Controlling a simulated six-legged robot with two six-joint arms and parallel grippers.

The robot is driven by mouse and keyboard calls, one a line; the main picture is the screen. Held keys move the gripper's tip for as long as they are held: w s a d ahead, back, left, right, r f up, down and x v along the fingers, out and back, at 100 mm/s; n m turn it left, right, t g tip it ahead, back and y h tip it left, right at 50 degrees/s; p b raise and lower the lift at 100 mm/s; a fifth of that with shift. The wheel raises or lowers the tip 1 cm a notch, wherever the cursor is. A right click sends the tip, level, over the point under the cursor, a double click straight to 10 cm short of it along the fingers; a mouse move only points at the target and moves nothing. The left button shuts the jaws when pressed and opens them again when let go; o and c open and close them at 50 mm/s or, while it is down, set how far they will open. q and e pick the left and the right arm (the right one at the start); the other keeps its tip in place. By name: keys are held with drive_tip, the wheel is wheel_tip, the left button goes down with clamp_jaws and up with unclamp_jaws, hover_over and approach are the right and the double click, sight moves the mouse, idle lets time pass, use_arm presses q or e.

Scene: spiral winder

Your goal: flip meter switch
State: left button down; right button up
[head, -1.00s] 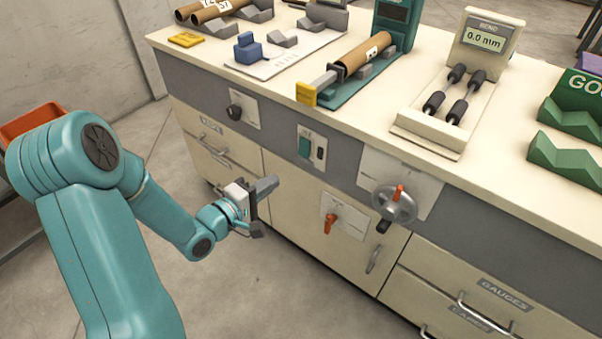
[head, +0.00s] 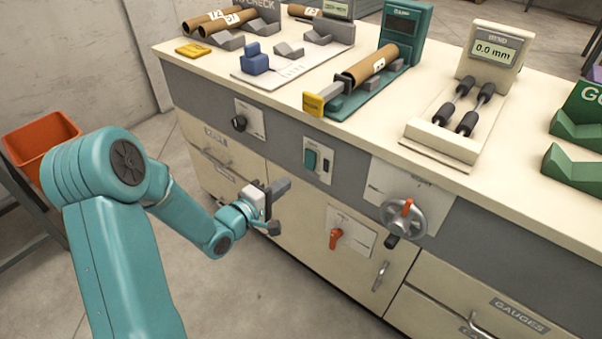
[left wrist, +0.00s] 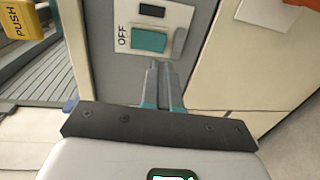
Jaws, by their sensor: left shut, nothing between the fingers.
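A teal rocker switch (head: 310,160) sits on a pale plate on the grey front band of the cabinet. In the left wrist view the same switch (left wrist: 149,40) is close ahead, with the word OFF at its left end and a small dark window beside it. My left gripper (head: 285,185) is below and left of the switch in the head view, shut and empty. In the left wrist view its fingertips (left wrist: 160,66) lie together just below the switch plate; I cannot tell whether they touch it. A display (head: 491,50) on the bench reads 0.0 mm. My right gripper is not in view.
A handwheel (head: 403,218) and a red lever (head: 336,238) stick out from the cabinet front to the right. A dark knob (head: 239,123) is to the left. A yellow push block (head: 313,103) is at the bench edge above. The floor in front is clear.

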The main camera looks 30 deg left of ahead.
sight(309, 167)
use_arm(q)
drive_tip(key=w, duration=0.5)
drive_tip(key=w+f+b, duration=0.1)
drive_tip(key=w, duration=0.2)
drive_tip(key=shift+d, duration=0.3)
drive_tip(key=shift+w+f+b, duration=0.15)
drive_tip(key=shift+f+b, duration=0.25)
drive_tip(key=shift+b, duration=0.5)
drive_tip(key=shift+r+t+p, duration=0.3)
drive_tip(key=shift+r, duration=0.05)
drive_tip(key=shift+f, duration=0.1)
